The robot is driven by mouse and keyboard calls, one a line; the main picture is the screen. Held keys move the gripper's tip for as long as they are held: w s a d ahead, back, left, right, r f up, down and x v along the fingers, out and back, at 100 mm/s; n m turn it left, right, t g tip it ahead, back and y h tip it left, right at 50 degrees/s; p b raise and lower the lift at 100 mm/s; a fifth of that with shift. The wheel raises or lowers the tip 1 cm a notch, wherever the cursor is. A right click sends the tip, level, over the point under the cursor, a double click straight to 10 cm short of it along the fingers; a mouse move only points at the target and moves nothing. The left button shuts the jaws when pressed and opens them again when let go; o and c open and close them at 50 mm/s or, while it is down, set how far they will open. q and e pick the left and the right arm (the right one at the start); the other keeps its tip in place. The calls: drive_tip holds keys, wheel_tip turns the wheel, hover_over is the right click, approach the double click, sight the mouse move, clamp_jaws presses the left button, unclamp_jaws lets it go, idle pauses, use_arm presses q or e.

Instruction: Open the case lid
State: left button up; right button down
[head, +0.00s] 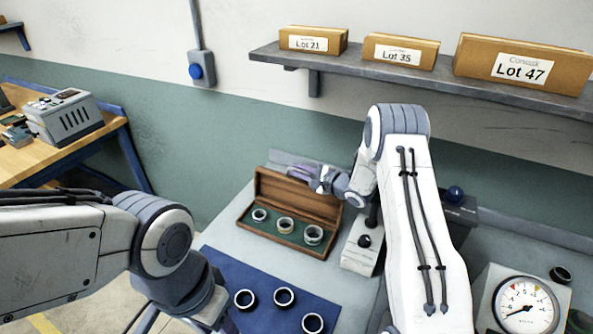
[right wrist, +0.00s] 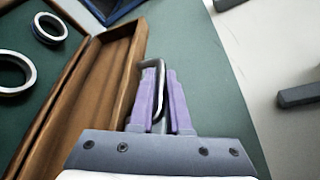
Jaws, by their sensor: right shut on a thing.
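The wooden case (head: 326,247) stands on the grey bench with its lid (head: 268,190) raised at the back. Three rings (head: 285,225) sit in its green-lined tray. My right gripper (head: 302,172) is at the top edge of the lid. In the right wrist view its purple fingers (right wrist: 160,85) are shut on a thin dark metal loop at the edge of the lid (right wrist: 98,85); I take it as the lid's handle. Two of the case's rings show at the left of that view. My left arm comes in from the left, but its gripper is not visible.
A dial gauge (head: 525,305) is farther right. A shelf (head: 420,80) with three boxes hangs above.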

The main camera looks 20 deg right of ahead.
drive_tip(key=shift+w+r, duration=0.1)
idle(0.3)
drive_tip(key=c, duration=0.9)
unclamp_jaws()
drive_tip(key=shift+s+d, duration=0.25)
drive_tip(key=shift+s, duration=0.05)
drive_tip(key=b+v, duration=0.2)
drive_tip(key=v, duration=0.7)
drive_tip(key=shift+s+d+r+b, duration=0.15)
drive_tip(key=shift+s+b, duration=0.2)
